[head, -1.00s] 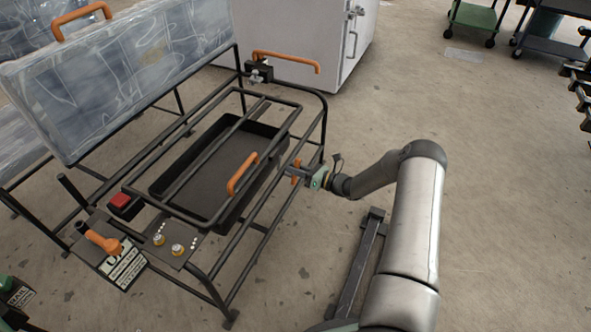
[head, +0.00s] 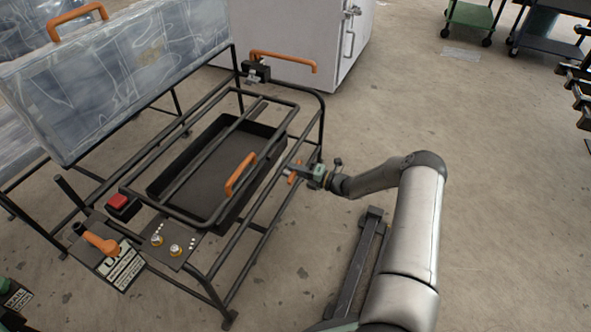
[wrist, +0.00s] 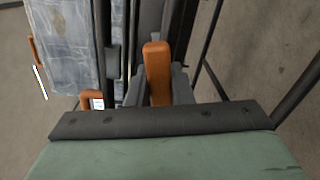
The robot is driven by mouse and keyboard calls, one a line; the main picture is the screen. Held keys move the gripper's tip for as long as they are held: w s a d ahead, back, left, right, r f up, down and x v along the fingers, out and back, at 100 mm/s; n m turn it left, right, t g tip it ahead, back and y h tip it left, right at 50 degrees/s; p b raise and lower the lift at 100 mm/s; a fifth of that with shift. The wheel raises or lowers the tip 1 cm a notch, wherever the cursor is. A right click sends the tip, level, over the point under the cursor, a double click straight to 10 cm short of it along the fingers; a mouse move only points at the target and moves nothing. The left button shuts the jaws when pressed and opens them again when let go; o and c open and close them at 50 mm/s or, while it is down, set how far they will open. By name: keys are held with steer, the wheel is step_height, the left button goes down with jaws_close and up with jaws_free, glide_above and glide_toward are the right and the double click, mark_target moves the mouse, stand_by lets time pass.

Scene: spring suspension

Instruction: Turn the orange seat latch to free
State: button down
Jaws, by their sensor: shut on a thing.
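The orange latch (wrist: 157,72) stands as an upright bar between the two grey fingers of my gripper (wrist: 158,90) in the wrist view. In the head view my gripper (head: 296,172) is at the right side rail of the black tube frame, shut on the latch. Only a small orange part of the latch (head: 292,179) shows there. The latch's pivot and any free marking are hidden or too small to read.
The black tube frame (head: 262,228) holds a dark tray (head: 190,165) with an orange handle (head: 240,174) beside my gripper. A panel with knobs (head: 170,245) and an orange lever (head: 100,242) are at the front left. A white cabinet (head: 300,40) stands behind.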

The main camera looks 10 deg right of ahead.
steer(key=shift+f+m, duration=0.35)
steer(key=shift+m, duration=0.85)
steer(key=c, duration=1.3)
jaws_free()
steer(key=shift+d, duration=0.1)
steer(key=p+v, duration=0.3)
steer(key=v, duration=1.4)
steer(key=shift+s+d+p, duration=0.1)
steer(key=shift+s+p, duration=0.1)
steer(key=shift+p, duration=0.2)
